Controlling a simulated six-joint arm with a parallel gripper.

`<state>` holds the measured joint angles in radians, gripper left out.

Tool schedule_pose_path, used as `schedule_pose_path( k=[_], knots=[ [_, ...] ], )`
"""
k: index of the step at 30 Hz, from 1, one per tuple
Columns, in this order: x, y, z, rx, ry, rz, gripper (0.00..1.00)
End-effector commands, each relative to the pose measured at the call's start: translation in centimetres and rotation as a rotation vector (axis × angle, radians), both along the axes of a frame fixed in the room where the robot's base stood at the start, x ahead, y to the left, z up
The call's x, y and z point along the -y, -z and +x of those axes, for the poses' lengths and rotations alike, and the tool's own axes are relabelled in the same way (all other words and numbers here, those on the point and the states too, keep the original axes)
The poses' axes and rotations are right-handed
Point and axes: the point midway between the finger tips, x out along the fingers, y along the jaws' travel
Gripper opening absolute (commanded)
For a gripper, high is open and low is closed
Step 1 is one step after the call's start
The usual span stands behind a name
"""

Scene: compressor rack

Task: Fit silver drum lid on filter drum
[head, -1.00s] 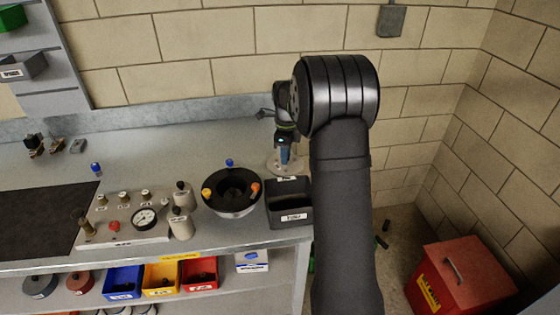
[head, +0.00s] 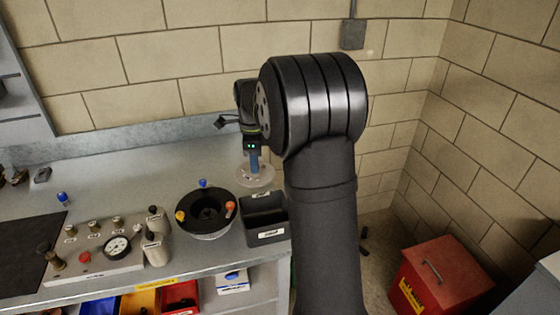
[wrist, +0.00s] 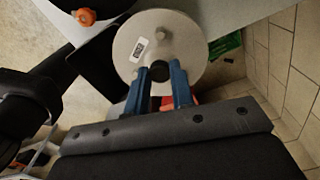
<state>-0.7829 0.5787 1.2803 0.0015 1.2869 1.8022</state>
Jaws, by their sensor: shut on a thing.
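The silver drum lid (head: 256,179) is a round, pale metal disc. My gripper (head: 254,166) has blue fingers and is shut on the lid's dark central knob, holding the lid above the bench behind the black bin. In the wrist view the lid (wrist: 185,42) shows a white label and a small bolt, with the fingertips (wrist: 160,76) around the knob. The filter drum (head: 207,222) is a black, round open vessel on the bench, left of and nearer than the lid. It has blue, yellow and orange knobs on its rim. The lid is apart from the drum.
A black labelled bin (head: 266,236) stands right beside the drum at the bench's right end. A panel with a gauge (head: 117,247) and two pale bottles are left of the drum. A red box (head: 440,275) stands on the floor at right. The bench behind the drum is clear.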

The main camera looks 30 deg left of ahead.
Motion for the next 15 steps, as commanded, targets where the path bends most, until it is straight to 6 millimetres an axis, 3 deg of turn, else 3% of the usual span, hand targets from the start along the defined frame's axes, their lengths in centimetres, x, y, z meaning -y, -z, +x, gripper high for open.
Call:
schedule_pose_path(
  k=[3, 9, 15],
  knots=[
    [-3.6, -0.8, -4.3, -0.001, -0.111, 0.0, 0.0],
    [-7.5, -1.8, -9.9, -0.004, -0.249, -0.002, 0.0],
    [-9.0, -2.2, -12.7, -0.005, -0.314, -0.003, 0.0]
  ],
)
